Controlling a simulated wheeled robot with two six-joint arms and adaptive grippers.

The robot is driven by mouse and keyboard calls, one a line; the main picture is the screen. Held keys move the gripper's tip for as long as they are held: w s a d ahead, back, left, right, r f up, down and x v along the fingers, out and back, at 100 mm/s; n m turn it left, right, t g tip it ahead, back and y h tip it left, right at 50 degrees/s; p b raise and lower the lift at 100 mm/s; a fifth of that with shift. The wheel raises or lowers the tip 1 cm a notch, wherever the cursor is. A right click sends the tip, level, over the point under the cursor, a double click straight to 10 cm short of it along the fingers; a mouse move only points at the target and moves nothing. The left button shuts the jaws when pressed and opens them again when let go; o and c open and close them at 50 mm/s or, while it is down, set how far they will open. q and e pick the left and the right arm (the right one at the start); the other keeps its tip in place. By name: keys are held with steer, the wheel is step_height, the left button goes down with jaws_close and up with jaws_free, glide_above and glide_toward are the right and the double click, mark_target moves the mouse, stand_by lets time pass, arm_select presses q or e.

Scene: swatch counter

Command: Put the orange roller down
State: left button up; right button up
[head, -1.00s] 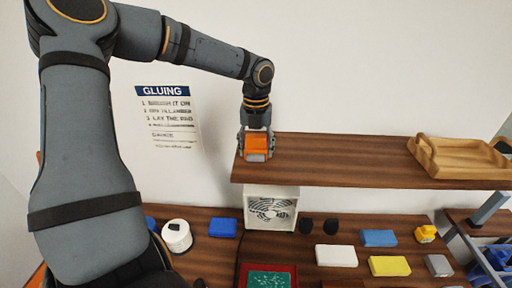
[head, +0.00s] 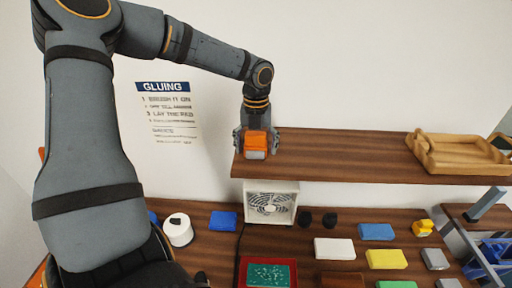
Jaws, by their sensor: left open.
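The orange roller (head: 256,141) has an orange body with a pale grey front face. It sits at the left end of the brown wooden shelf (head: 340,155). My left gripper (head: 257,135) reaches down over it from above, with its fingers spread on either side of the roller. The jaws are open; whether a finger still touches the roller cannot be told. The roller's top and back are partly hidden by the gripper. My right gripper is not in view.
A wooden tray (head: 460,153) is at the shelf's right end, with bare shelf between. Below, the counter holds a white fan (head: 270,204), a white spool (head: 178,231), a red tray (head: 243,274) and several coloured blocks. A gluing notice (head: 168,110) hangs on the wall.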

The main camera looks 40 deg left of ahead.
mark_target(256, 132)
arm_select(q)
step_height(256, 132, up, 9)
steer(key=shift+w+f+b, duration=0.1)
steer(key=shift+f+b, duration=0.05)
steer(key=shift+b, duration=0.75)
step_height(256, 132, up, 4)
steer(key=shift+d+f+p, duration=0.1)
steer(key=shift+f+p, duration=0.05)
steer(key=shift+p, duration=0.4)
steer(key=shift+r, duration=0.45)
